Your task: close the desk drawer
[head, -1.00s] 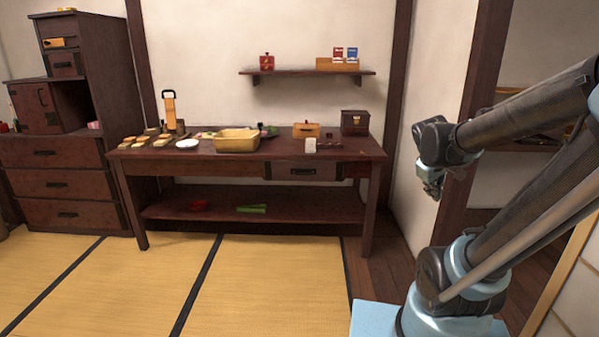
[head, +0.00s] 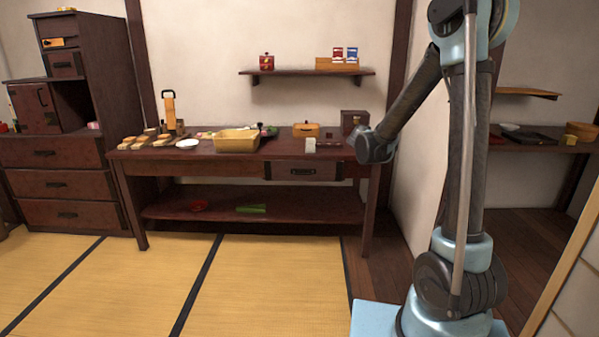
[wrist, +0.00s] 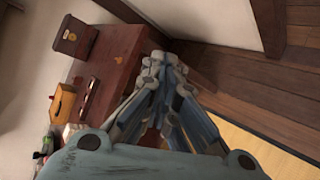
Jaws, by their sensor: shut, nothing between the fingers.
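The desk (head: 220,157) is dark red-brown and stands against the back wall. Its drawer (head: 303,171), with a grey-brown front and a dark handle, sits under the right part of the top. The drawer front seems to stand slightly out from the desk, but how far is hard to tell. My gripper (wrist: 160,62) is shut and empty in the wrist view, its fingertips over the right end of the desk top (wrist: 122,50). In the head view my wrist is near the desk's right end, right of the drawer, and hides the fingers.
On the desk stand a yellow basket (head: 237,142), a tan box (head: 306,130), a dark box (head: 354,120) and small dishes. A wall shelf (head: 305,72) hangs above. A dark chest (head: 60,150) stands left. The tatami (head: 270,275) before the desk is clear.

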